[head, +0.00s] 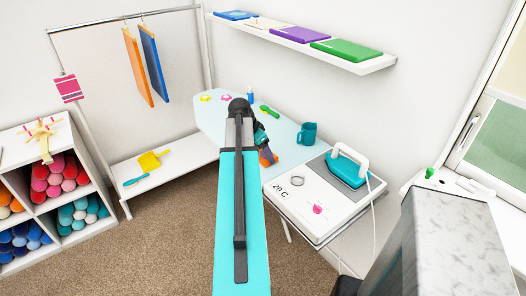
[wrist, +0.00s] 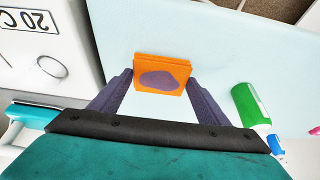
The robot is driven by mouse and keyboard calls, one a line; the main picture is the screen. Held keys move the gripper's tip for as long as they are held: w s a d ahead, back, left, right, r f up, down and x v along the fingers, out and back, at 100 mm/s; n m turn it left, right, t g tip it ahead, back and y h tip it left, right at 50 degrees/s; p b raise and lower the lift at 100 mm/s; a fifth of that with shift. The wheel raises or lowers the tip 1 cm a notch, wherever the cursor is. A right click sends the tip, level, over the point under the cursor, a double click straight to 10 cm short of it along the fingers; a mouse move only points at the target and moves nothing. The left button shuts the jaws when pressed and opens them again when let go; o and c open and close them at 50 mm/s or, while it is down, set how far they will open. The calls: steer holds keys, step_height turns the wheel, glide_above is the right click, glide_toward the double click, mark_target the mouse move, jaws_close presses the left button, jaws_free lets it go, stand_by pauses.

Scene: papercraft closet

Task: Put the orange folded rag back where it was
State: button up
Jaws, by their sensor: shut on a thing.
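The orange folded rag (wrist: 162,75), with a purple patch on its face, is between the two purple fingers of my gripper (wrist: 160,82). The gripper is shut on it. In the head view a small part of the orange rag (head: 267,157) shows at the gripper's end, over the front part of the light blue ironing board (head: 218,122). My arm hides much of the gripper there. I cannot tell whether the rag touches the board.
The white iron stand (head: 316,192) with a teal iron (head: 346,170) adjoins the board. A wall shelf (head: 310,48) holds folded cloths.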

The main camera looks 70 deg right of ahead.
steer(key=shift+f, duration=0.2)
steer(key=o, duration=1)
steer(key=shift+o, duration=0.2)
steer(key=shift+r, duration=0.1)
steer(key=shift+r, duration=0.15)
steer(key=b+v, duration=0.2)
steer(key=v, duration=1)
steer(key=shift+s, duration=0.1)
